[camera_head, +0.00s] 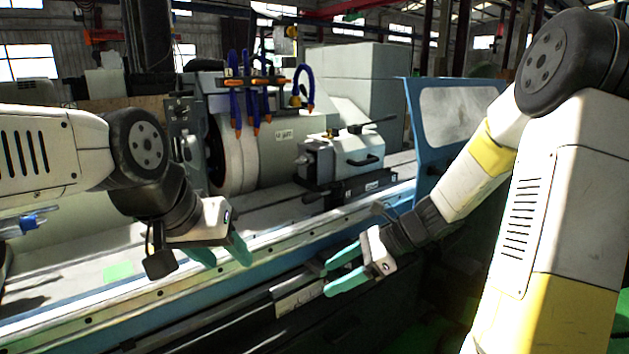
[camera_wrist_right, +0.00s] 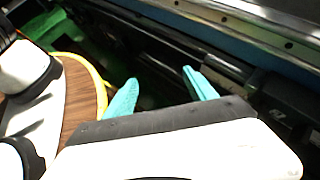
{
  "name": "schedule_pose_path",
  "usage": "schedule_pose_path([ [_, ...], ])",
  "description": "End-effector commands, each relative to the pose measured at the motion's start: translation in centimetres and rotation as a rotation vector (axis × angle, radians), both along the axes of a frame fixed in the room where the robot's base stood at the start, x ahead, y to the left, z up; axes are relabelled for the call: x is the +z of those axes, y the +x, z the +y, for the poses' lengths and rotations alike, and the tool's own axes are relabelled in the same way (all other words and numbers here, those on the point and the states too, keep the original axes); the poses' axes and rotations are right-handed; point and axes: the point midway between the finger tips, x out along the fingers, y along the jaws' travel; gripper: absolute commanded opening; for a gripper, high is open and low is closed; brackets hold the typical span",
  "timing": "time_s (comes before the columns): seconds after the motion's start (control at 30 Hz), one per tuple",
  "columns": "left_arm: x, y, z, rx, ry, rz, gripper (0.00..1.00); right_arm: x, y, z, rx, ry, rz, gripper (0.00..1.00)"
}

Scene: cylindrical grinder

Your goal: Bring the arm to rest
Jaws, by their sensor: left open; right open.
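My left gripper (camera_head: 222,256) is in the head view, in front of the grinder bed at the left of centre. Its teal fingers are apart with nothing between them. My right gripper (camera_head: 336,273) is right of centre in the head view, low in front of the grinder's front edge. Its teal fingers point left, spread and empty. In the right wrist view the same fingers (camera_wrist_right: 160,92) show open, with dark machine front beyond them. Neither gripper appears to touch anything.
The cylindrical grinder (camera_head: 255,155) spans the middle, with blue coolant hoses (camera_head: 249,95) above its wheel. A tailstock-like unit (camera_head: 340,160) sits on the bed. A blue door panel (camera_head: 450,120) stands at the right. A brown round surface (camera_wrist_right: 80,98) lies left in the wrist view.

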Motion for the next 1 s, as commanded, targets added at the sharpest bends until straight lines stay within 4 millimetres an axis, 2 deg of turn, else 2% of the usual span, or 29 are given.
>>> schedule_pose_path([
  [0.03, 0.0, 0.0, 0.0, 0.0, 0.0, 0.0, 0.47, 1.4, -1.3, -0.1, 0.095, -0.081, -0.107, 0.65],
  [0.2, 0.0, 0.0, 0.0, 0.0, 0.0, 0.0, 0.47, 4.7, -5.2, -1.6, 0.416, -0.332, -0.44, 0.65],
  [0.5, 0.0, 0.0, 0.0, 0.0, 0.0, 0.0, 0.47, 10.6, -10.6, -6.0, 0.945, -0.754, -0.968, 0.65],
  [0.73, 0.0, 0.0, 0.0, 0.0, 0.0, 0.0, 0.47, 13.4, -12.7, -8.6, 1.19, -0.975, -1.198, 0.65],
  [1.0, 0.0, 0.0, 0.0, 0.0, 0.0, 0.0, 0.47, 13.9, -13.1, -9.3, 1.248, -1.027, -1.242, 0.65],
])
